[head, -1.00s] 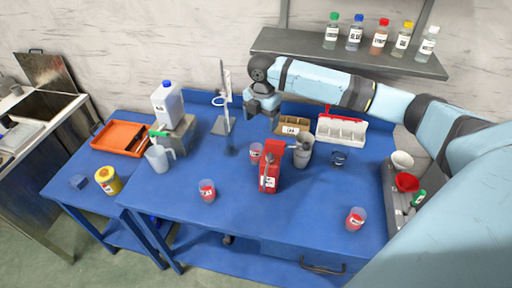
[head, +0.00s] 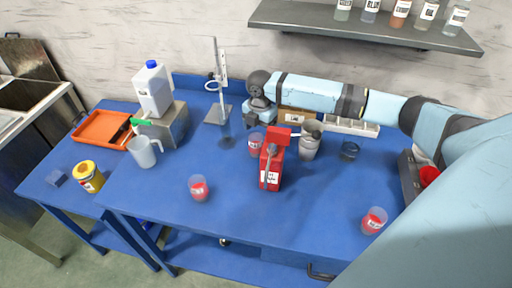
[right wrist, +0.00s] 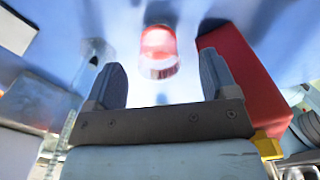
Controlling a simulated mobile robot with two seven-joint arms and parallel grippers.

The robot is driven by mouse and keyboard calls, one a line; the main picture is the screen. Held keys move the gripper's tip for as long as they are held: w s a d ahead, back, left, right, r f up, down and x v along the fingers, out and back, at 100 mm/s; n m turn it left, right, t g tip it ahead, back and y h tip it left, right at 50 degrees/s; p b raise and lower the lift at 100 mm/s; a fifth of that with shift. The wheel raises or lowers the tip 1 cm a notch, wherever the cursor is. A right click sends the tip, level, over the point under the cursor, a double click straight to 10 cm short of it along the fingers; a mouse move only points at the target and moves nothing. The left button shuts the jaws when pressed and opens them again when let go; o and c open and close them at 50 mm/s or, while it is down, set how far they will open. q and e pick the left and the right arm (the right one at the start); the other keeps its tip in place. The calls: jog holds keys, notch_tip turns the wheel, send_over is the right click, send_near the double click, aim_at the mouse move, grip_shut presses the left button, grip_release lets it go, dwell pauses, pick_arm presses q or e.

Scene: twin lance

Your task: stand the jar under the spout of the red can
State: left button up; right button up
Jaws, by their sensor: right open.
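My right gripper (head: 257,122) is above and behind this jar, pointing down. In the right wrist view my right gripper (right wrist: 161,72) is open and empty; the jar (right wrist: 158,50) shows beyond the gap between the fingers, not gripped, and the red can (right wrist: 240,75) is close by the right finger. My left gripper is not in view.
Similar red jars stand at front left (head: 199,189) and front right (head: 374,220). A grey cup (head: 310,142) is right of the can. A ring stand (head: 218,112) rises left of my gripper. The front middle of the table is clear.

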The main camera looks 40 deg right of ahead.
aim_at(258, 143)
jog(key=shift+s+a+f, duration=0.1)
jog(key=shift+f, duration=1.1)
jog(key=f, duration=0.4)
jog(key=shift+w+a+f, duration=0.2)
jog(key=shift+a+f, duration=0.05)
jog(key=c, duration=1)
jog(key=shift+r, duration=0.1)
jog(key=shift+c, duration=0.2)
notch_tip(258, 143, up, 20)
jog(key=s+a+r+m+p, duration=0.1)
jog(key=s+a+m+p, duration=0.6)
jog(key=a+m, duration=0.8)
jog(key=s+m, duration=0.3)
jog(key=m, duration=0.3)
jog(key=shift+s+a+m+p, duration=0.3)
jog(key=shift+a+p, duration=0.05)
jog(key=shift+a, duration=0.05)
